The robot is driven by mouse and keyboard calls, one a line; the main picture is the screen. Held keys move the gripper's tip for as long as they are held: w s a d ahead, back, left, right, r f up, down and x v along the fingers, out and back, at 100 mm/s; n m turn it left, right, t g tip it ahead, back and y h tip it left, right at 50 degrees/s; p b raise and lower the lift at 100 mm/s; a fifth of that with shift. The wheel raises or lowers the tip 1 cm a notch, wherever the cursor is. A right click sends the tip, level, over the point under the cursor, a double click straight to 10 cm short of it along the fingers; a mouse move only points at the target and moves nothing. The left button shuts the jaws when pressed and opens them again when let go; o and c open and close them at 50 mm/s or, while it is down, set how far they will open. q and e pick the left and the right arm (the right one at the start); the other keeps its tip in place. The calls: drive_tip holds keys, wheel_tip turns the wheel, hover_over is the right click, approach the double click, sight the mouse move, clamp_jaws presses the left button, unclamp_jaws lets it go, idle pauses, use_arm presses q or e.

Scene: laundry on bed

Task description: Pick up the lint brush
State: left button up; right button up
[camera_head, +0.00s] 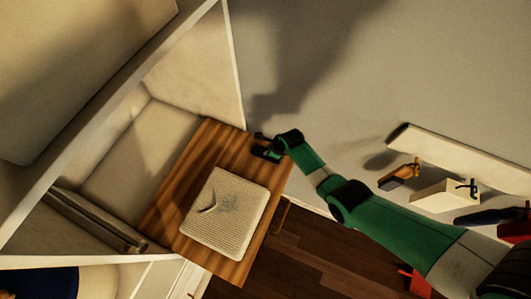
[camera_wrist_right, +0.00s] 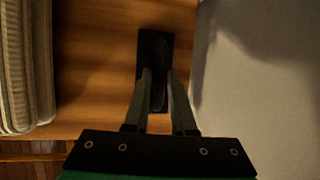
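The lint brush (camera_wrist_right: 154,52) is a dark, narrow object with a wide head, lying over the wooden nightstand top. In the right wrist view its handle runs back between the two fingers of my right gripper (camera_wrist_right: 160,72). The fingers stand apart, one on each side of the handle; I cannot tell whether they press on it. In the head view my right gripper (camera_head: 264,152) is at the nightstand's upper right edge, and the brush there is mostly lost among dark gripper parts. My left gripper is not in view.
A beige ribbed folded cloth (camera_head: 226,212) lies on the wooden nightstand (camera_head: 192,172), and its edge shows in the wrist view (camera_wrist_right: 18,65). A pale grey surface (camera_wrist_right: 262,85) borders the nightstand on the right. White furniture (camera_head: 200,75) stands at the upper left.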

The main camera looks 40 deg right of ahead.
clamp_jaws()
idle(1.1)
